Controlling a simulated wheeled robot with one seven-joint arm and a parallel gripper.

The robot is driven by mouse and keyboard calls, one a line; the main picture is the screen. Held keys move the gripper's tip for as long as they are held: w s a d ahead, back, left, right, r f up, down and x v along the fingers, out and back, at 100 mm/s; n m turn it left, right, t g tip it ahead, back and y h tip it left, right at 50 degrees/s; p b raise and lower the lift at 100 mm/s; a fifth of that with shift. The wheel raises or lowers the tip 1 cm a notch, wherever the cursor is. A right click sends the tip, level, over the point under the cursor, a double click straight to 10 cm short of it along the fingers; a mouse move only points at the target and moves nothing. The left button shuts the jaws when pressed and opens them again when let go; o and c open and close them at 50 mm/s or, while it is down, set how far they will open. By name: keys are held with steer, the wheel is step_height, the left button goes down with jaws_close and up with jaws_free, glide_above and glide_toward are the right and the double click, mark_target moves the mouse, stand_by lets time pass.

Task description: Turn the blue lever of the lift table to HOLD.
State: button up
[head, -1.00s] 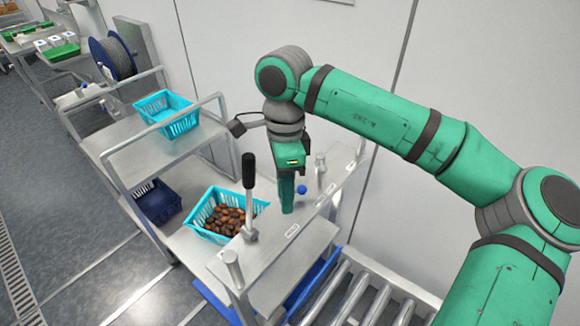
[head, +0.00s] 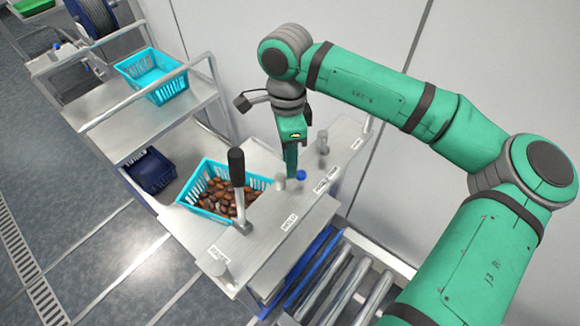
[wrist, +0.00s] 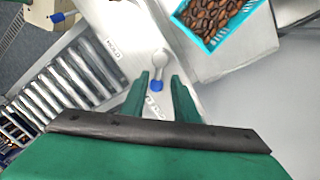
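The lift table's grey top panel (head: 262,240) carries a short lever with a blue knob (head: 301,175). In the wrist view the blue knob (wrist: 156,85) points down from its round grey pivot (wrist: 160,57), towards a partly hidden label (wrist: 154,106). The HOLD label (wrist: 113,48) is to the left of the pivot; it also shows in the head view (head: 289,222). My gripper (head: 291,177) points down beside the knob. In the wrist view its two fingers (wrist: 161,76) are apart, with the knob showing in the gap; contact cannot be told.
A taller black-handled lever (head: 237,168) stands left of my gripper. A turquoise basket of dates (head: 187,194) is behind it. An empty turquoise basket (head: 150,88) sits on the rack. Grey posts (head: 322,142) rise from the panel. A roller conveyor (head: 350,292) lies in front.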

steer(key=shift+s+a+f, duration=0.1)
steer(key=shift+s+f, duration=0.05)
steer(key=shift+f, duration=0.45)
steer(key=shift+s+a+f, duration=0.1)
steer(key=shift+f, duration=0.5)
steer(key=shift+s+f, duration=0.1)
steer(key=shift+f, duration=0.25)
steer(key=shift+d+f, duration=0.3)
steer(key=shift+d, duration=0.05)
steer(key=shift+s, duration=0.1)
steer(key=shift+c, duration=0.6)
steer(key=shift+a, duration=0.1)
jaws_close()
